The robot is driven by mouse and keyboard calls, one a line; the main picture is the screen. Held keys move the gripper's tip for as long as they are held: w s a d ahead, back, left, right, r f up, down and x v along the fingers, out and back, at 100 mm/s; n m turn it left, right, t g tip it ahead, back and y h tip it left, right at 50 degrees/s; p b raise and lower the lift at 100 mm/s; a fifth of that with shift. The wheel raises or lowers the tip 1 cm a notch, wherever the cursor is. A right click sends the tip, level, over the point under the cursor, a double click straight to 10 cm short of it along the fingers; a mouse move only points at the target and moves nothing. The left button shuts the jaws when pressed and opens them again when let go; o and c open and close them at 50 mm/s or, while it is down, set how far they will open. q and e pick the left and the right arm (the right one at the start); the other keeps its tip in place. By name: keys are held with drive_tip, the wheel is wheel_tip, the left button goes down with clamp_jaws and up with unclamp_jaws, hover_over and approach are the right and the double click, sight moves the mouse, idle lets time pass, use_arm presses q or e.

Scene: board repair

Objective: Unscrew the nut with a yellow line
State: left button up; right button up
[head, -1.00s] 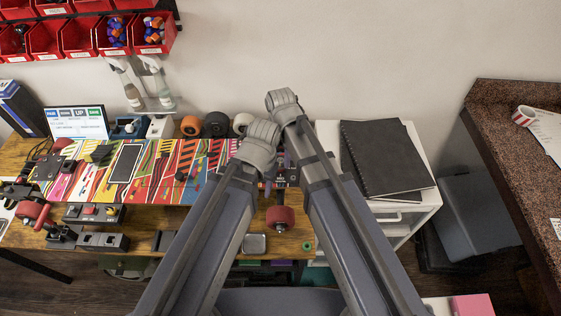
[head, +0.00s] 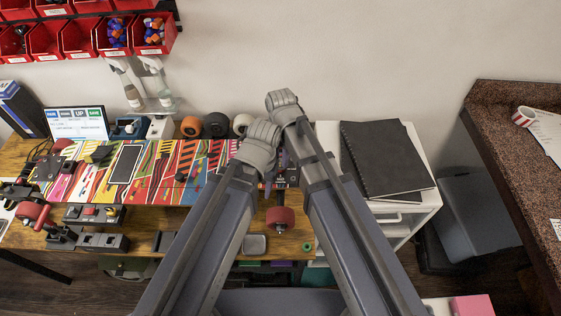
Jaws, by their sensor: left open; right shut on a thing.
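A skateboard deck (head: 150,183) with a multicoloured pattern lies upside down along the table. Near its right end a red wheel (head: 280,218) sits on a truck, largely hidden by my arms. At its left end another red wheel (head: 35,215) shows. I cannot make out a nut with a yellow line. My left gripper (head: 262,148) is over the right end of the deck, open, its fingers mostly hidden by its wrist. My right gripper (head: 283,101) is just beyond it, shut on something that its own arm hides.
Loose wheels (head: 190,126) stand behind the deck. A small green ring (head: 307,246) and a grey tin (head: 254,244) lie at the table's front. Black notebooks (head: 385,160) lie on a white cabinet at right. Red bins (head: 152,33) hang at upper left.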

clamp_jaws()
drive_tip(key=n, duration=0.5)
drive_tip(key=shift+n, duration=0.4)
drive_tip(key=o, duration=1)
unclamp_jaws()
drive_tip(key=shift+c, duration=1.2)
drive_tip(key=m, duration=0.5)
drive_tip(key=shift+m, duration=0.4)
